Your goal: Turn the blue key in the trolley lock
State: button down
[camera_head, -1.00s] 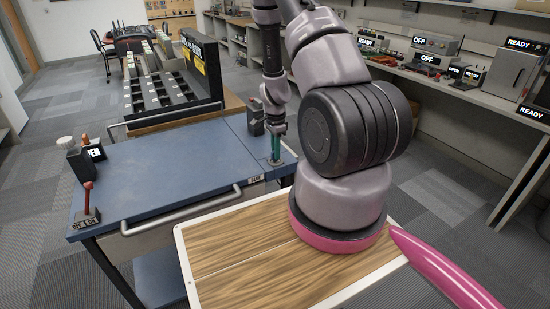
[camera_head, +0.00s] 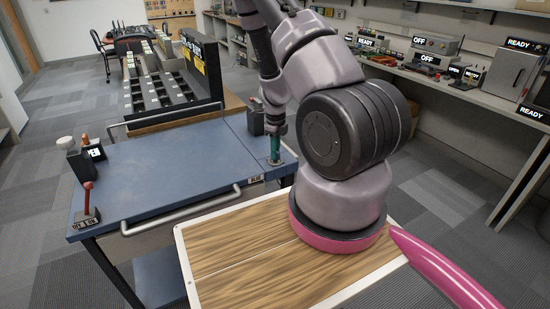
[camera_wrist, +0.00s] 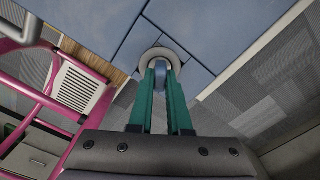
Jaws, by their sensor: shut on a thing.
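The blue trolley (camera_head: 170,175) stands in front of me, with its lock (camera_head: 276,162) at the near right corner of the top. In the wrist view the lock is a pale round ring (camera_wrist: 146,62) with the blue key (camera_wrist: 160,73) at its middle. My gripper (camera_wrist: 161,68) points down at the lock, its two green fingers shut on the blue key, one on either side. In the head view my gripper (camera_head: 275,158) stands upright over the lock, and the key is hidden between the fingers. How far the key is turned I cannot tell.
A red-knobbed lever (camera_head: 88,195) and a white-knobbed device (camera_head: 70,150) stand on the trolley's left side. A handle (camera_head: 190,212) runs along the near edge. The middle of the trolley top is clear.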

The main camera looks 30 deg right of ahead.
jog(key=m, duration=0.5)
jog(key=shift+m, duration=0.3)
jog(key=m, duration=0.4)
jog(key=c, duration=0.8)
grip_release()
jog(key=shift+r, duration=0.1)
